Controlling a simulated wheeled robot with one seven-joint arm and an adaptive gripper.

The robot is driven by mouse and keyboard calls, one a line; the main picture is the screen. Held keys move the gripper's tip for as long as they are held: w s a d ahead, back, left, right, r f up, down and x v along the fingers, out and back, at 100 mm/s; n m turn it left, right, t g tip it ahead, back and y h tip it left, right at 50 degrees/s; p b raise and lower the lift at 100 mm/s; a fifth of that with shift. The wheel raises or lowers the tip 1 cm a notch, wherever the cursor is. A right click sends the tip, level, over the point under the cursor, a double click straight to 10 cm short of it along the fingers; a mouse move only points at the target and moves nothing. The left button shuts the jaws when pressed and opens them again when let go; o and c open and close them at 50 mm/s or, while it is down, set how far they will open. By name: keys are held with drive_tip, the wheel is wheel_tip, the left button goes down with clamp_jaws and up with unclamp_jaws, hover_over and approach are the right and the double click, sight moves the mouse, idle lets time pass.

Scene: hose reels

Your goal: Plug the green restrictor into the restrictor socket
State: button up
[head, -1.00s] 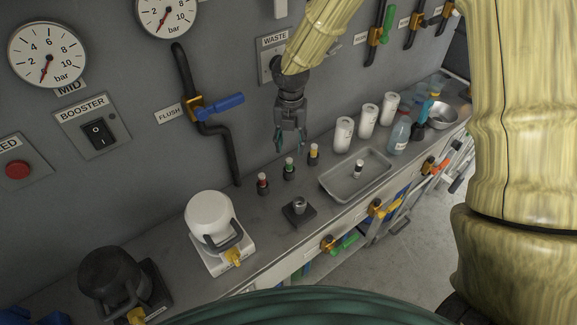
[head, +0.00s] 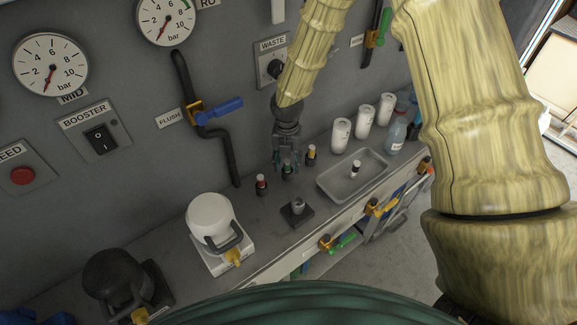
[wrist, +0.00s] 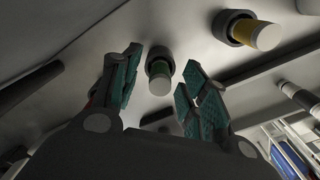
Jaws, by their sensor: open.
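The green restrictor (head: 287,171) stands upright on the bench, in the row between the red one (head: 261,184) and the yellow one (head: 311,152). My gripper (head: 286,158) is open and points down at it. In the wrist view the green restrictor (wrist: 160,83) shows between and beyond the two teal finger pads, with a gap on each side. I cannot tell how far down the fingers reach along it. A dark square block with a metal socket (head: 298,204), apparently the restrictor socket, sits in front of the row and is empty as far as I see.
A metal tray (head: 330,188) right of the socket holds a small black-and-white piece (head: 355,168). White canisters (head: 341,134) and a bottle (head: 395,133) stand behind it. A white-domed device (head: 211,220) is at left. The wall carries a blue-handled flush valve (head: 222,106).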

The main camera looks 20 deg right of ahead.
drive_tip(key=shift+f, duration=0.1)
clamp_jaws()
idle(0.4)
